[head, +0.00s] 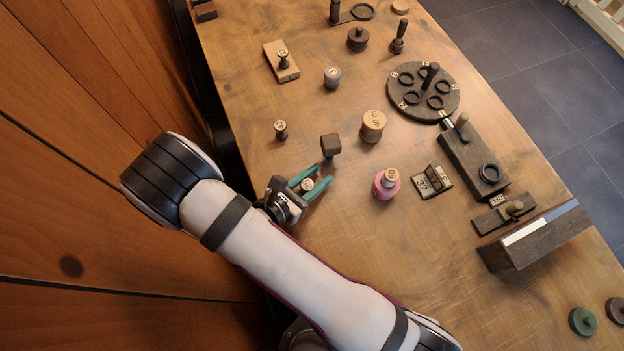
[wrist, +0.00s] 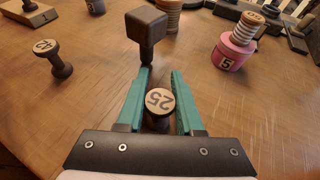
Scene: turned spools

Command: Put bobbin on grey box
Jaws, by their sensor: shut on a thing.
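My gripper (head: 309,183) has its two teal fingers around a small dark bobbin (head: 307,185) with a pale top marked 25, and is shut on it. In the wrist view, the bobbin (wrist: 158,104) sits upright between the fingers (wrist: 162,88); its lower part is hidden. A long dark grey-brown box (head: 530,243) with a pale strip on top stands at the right table edge. I cannot tell for sure that it is the grey box.
A dark block on a stem (head: 330,146) stands just beyond the fingertips. A similar small spool (head: 281,130) stands farther back. The table front, below the pink spool, is clear.

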